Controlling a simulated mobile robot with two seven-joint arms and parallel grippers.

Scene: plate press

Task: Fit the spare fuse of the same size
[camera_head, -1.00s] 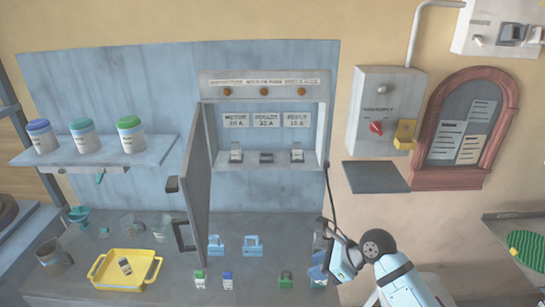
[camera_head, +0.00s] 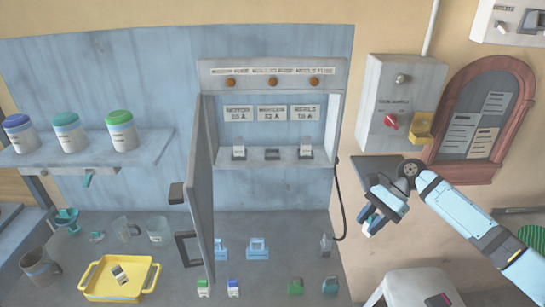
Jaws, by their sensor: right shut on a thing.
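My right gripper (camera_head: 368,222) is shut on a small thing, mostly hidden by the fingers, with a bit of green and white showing. It hangs to the right of the bench, below the dark wall shelf. The open fuse cabinet (camera_head: 338,120) has three labelled positions. Fuses sit in the left (camera_head: 238,149) and right (camera_head: 305,149) positions; the middle holder (camera_head: 272,154), under a label that seems to read 32 A, looks empty. A loose fuse (camera_head: 120,274) lies in the yellow tray (camera_head: 92,291). Green-topped (camera_head: 203,288) and blue-topped (camera_head: 232,287) fuses stand on the bench. My left gripper is out of view.
The cabinet door (camera_head: 201,190) stands open toward me. A supply box (camera_head: 385,95) with a red knob (camera_head: 391,121) is at right. A stool (camera_head: 415,285) stands below my right arm.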

